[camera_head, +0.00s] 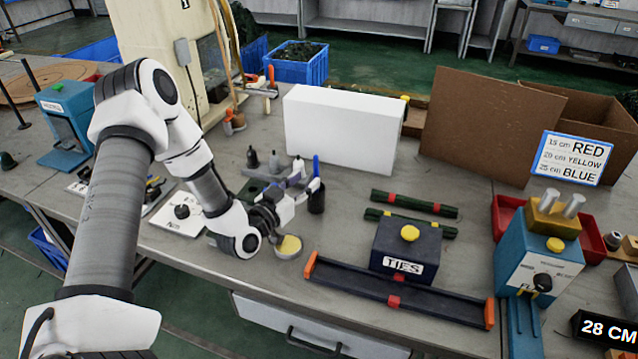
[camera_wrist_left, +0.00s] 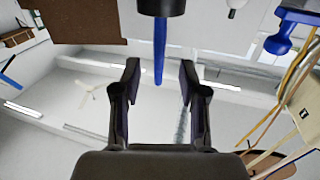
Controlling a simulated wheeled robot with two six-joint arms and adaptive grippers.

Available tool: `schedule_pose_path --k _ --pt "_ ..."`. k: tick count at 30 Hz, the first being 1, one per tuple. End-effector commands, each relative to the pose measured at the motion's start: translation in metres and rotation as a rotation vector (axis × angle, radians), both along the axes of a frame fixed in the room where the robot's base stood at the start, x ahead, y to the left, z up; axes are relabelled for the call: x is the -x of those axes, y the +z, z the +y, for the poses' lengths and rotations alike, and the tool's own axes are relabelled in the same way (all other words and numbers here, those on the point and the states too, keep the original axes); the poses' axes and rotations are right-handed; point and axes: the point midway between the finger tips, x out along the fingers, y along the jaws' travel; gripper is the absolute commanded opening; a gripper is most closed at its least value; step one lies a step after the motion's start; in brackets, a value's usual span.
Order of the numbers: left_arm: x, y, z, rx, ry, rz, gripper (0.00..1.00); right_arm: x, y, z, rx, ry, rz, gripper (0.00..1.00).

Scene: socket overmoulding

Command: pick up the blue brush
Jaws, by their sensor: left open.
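The blue brush (camera_head: 316,166) stands upright in a dark cup (camera_head: 317,200), with only its blue handle showing above the rim. My left gripper (camera_head: 306,184) is beside the cup on its left, at about the height of the handle. In the left wrist view, which looks upside down, the blue handle (camera_wrist_left: 160,50) comes out of the black cup (camera_wrist_left: 161,6) and its end lines up between the two open fingers (camera_wrist_left: 159,82). There is a gap on both sides of the handle. The brush's lower end is hidden in the cup. My right gripper is not in view.
A white box (camera_head: 342,128) stands behind the cup. Small dark bottles (camera_head: 252,158) stand to the left. A round yellow-topped tin (camera_head: 289,246) sits in front of the gripper. A dark TIES box (camera_head: 406,248) and a long tray (camera_head: 340,281) lie to the right.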

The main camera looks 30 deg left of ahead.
Motion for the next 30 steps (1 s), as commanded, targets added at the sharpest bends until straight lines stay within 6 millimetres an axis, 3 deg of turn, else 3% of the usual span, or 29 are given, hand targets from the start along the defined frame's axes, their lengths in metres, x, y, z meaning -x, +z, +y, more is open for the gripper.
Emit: schedule_pose_path --k 9,17,18,21,30 --pt "-0.051 0.000 -0.002 -0.003 -0.003 0.001 0.43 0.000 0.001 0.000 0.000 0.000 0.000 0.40" --pt "-0.057 0.000 -0.002 0.002 0.000 0.002 0.43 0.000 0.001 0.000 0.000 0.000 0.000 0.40" --pt "-0.057 0.000 -0.002 0.002 0.000 0.002 0.29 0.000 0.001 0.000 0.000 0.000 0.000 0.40" --pt "-0.057 0.000 -0.002 0.002 0.000 0.002 0.00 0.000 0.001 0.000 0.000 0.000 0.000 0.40" --pt "-0.057 0.000 -0.002 0.002 0.000 0.002 0.00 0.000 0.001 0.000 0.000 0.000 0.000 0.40"
